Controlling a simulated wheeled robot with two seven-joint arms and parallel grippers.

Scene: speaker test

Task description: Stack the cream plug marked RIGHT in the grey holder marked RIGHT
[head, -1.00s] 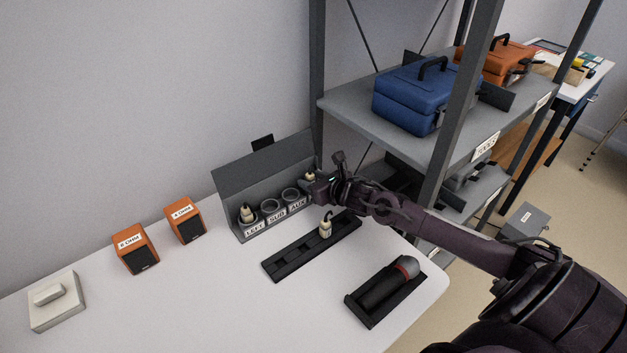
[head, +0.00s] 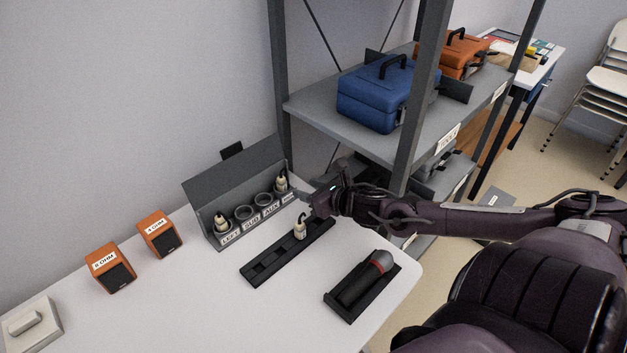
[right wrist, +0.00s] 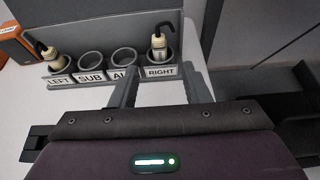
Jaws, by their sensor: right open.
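A cream plug with a black hooked lead (head: 281,184) stands in the rightmost cup of the grey holder rack (head: 216,192). In the right wrist view that plug (right wrist: 158,47) is upright in the cup labelled RIGHT (right wrist: 160,71). My right gripper (head: 306,197) is open and empty, just in front of this cup and apart from the plug. In the right wrist view its two fingers (right wrist: 162,84) stand apart, below the plug. A second cream plug (head: 221,223) stands in the LEFT cup. Another (head: 300,229) stands in the black slotted tray (head: 262,270). My left gripper is not in view.
The SUB cup (head: 244,212) and AUX cup (head: 264,200) are empty. Two orange speakers (head: 110,268) (head: 160,234) stand left of the rack. A microphone (head: 365,281) lies in a black cradle at front right. A metal shelf (head: 432,118) rises close behind my right arm.

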